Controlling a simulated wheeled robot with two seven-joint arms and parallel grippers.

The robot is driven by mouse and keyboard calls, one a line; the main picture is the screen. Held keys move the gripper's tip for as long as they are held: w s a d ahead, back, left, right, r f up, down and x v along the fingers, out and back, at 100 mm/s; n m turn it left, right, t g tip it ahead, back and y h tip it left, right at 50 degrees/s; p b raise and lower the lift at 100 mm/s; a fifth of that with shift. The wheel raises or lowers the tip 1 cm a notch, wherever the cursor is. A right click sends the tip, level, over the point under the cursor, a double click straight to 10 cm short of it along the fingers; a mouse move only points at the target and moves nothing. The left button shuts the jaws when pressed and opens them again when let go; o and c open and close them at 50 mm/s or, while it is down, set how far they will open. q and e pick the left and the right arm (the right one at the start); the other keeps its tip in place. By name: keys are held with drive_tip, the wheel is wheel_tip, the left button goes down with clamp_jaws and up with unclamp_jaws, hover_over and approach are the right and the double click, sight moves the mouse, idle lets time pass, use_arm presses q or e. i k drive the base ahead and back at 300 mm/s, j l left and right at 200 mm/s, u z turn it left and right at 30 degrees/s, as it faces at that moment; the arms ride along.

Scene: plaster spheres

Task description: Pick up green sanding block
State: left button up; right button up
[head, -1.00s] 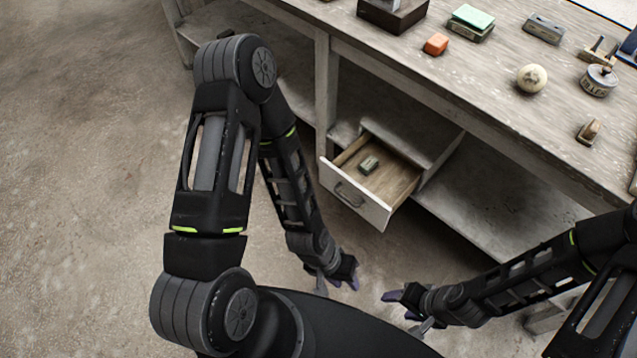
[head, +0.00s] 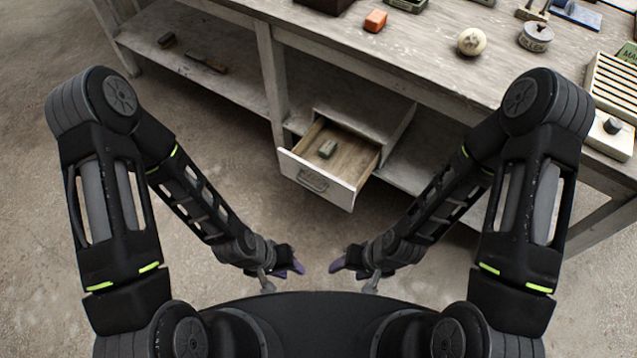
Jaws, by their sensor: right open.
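A small green-grey block (head: 327,149), probably the green sanding block, lies in the open drawer (head: 347,166) under the workbench. My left gripper (head: 290,269) is in front of the drawer, low in the picture and apart from it. Its small purple fingers do not show clearly whether it is open. My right gripper (head: 343,262) faces it from the right, open and empty, also apart from the drawer and block.
A lower shelf (head: 200,72) holds small items. Bare floor lies before the drawer.

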sight(329, 146)
drive_tip(key=z, duration=1.15)
drive_tip(key=u, duration=1.05)
drive_tip(key=i+j+z, duration=0.1)
drive_tip(key=i+j, duration=0.15)
drive_tip(key=i+j+z, duration=0.15)
drive_tip(key=j, duration=0.25)
drive_tip(key=i+j+z, duration=0.1)
drive_tip(key=i+j, duration=0.15)
drive_tip(key=j, duration=0.15)
drive_tip(key=i+j+z, duration=0.1)
drive_tip(key=j, duration=0.3)
drive_tip(key=i+j+z, duration=0.15)
drive_tip(key=j, duration=0.25)
drive_tip(key=i+j+z, duration=0.1)
drive_tip(key=i+j, duration=0.2)
drive_tip(key=i+j+z, duration=0.15)
drive_tip(key=j, duration=0.4)
drive_tip(key=i+j+z, duration=0.1)
drive_tip(key=j, duration=0.35)
